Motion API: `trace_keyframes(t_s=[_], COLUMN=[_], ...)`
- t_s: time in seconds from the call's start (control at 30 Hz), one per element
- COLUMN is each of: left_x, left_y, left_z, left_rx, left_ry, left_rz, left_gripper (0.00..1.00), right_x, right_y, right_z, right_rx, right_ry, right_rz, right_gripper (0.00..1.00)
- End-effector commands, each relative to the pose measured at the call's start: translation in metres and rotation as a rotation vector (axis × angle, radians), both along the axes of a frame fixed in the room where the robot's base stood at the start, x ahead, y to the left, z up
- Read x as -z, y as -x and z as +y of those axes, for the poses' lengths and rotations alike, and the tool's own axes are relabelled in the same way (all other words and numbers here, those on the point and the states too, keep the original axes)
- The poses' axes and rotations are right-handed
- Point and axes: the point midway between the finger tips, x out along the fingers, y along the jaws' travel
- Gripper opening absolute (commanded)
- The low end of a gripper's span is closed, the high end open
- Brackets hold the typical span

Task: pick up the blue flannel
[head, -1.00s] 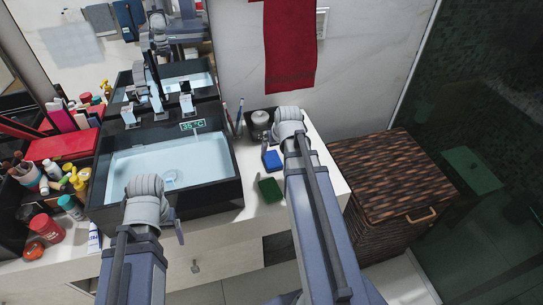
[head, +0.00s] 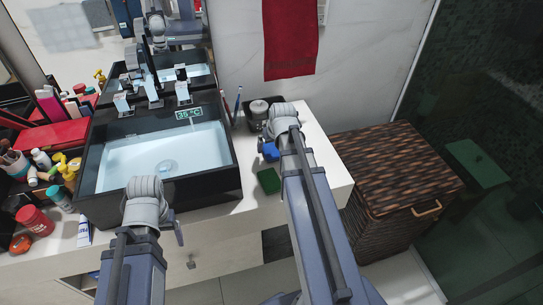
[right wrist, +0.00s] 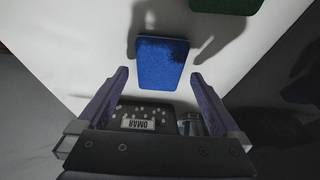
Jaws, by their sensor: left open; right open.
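The blue flannel (head: 270,152) is a small folded cloth lying on the white counter right of the sink. In the right wrist view the blue flannel (right wrist: 162,60) lies flat just beyond the fingertips. My right gripper (right wrist: 160,77) is open and empty, with its fingers on either side of the flannel's near end; contact cannot be told. In the head view the right gripper's arm hides part of the counter beside the flannel. My left gripper (head: 178,232) is mostly hidden by its own wrist, in front of the sink; its jaws are open.
A green flannel (head: 268,181) lies close in front of the blue one. A dark tray (head: 250,123) with a jar stands behind it. The sink (head: 215,190) full of water is left. A wicker basket (head: 385,165) stands right of the counter. Bottles crowd the far left.

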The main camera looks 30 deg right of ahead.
Motion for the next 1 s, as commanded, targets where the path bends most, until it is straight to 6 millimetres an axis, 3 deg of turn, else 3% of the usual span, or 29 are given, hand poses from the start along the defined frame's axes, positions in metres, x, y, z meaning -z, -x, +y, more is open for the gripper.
trace_keyframes(t_s=[0.03, 0.1, 1.0], left_x=[0.0126, 0.0167, 0.0205], left_y=[0.0, 0.0, 0.0], left_z=[0.0, 0.0, 0.0], left_rx=[0.0, 0.0, 0.0], left_ry=[0.0, 0.0, 0.0], left_rz=[0.0, 0.0, 0.0], left_gripper=[0.8, 0.8, 0.8], right_x=[0.0125, 0.0167, 0.0206], right_y=[-0.0039, -0.006, -0.0063], right_z=[-0.0012, -0.0017, -0.0018], right_rx=[0.0, 0.0, 0.001], right_ry=[0.0, 0.0, 0.0], right_rz=[0.0, 0.0, 0.0], right_gripper=[1.0, 1.0, 1.0])
